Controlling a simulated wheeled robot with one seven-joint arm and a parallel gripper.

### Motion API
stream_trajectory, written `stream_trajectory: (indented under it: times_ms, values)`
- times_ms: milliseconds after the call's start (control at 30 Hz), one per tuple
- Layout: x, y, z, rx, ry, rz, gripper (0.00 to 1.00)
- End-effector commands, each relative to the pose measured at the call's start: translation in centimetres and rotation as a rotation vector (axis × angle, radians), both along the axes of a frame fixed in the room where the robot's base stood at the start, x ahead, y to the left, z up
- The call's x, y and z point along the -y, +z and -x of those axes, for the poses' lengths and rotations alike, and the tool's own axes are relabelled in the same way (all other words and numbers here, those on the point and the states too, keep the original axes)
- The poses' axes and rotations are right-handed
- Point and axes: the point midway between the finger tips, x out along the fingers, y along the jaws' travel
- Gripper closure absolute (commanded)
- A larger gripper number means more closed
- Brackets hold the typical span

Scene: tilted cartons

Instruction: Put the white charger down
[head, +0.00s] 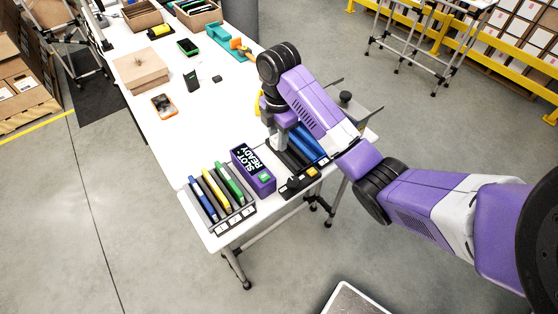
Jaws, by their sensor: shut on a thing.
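My gripper (280,138) points down over the near right part of the white table, just behind the purple "SLOT READY" box (253,169). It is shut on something. I take this to be the white charger, but I cannot make the charger out, as the wrist and fingers hide it. Whether it touches anything below cannot be told.
A rack with blue, yellow and green folders (217,190) stands at the table's near edge. Dark and blue slabs (306,143) lie close right of my gripper. A cardboard box (141,70), an orange-edged phone (164,106) and bins stand farther back. The table's middle left is clear.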

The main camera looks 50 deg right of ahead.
Motion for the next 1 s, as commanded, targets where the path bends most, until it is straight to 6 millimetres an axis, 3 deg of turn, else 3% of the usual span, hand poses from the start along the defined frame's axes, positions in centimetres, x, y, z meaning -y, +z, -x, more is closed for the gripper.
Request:
stream_trajectory:
  times_ms: [300,667,1000]
  values:
    - [-0.1,-4.6,0.4,-0.010,-0.001,-0.002,1.00]
    - [0.0,-7.0,0.4,-0.009,-0.002,-0.002,1.00]
    - [0.0,-10.6,0.4,-0.009,-0.002,-0.001,1.00]
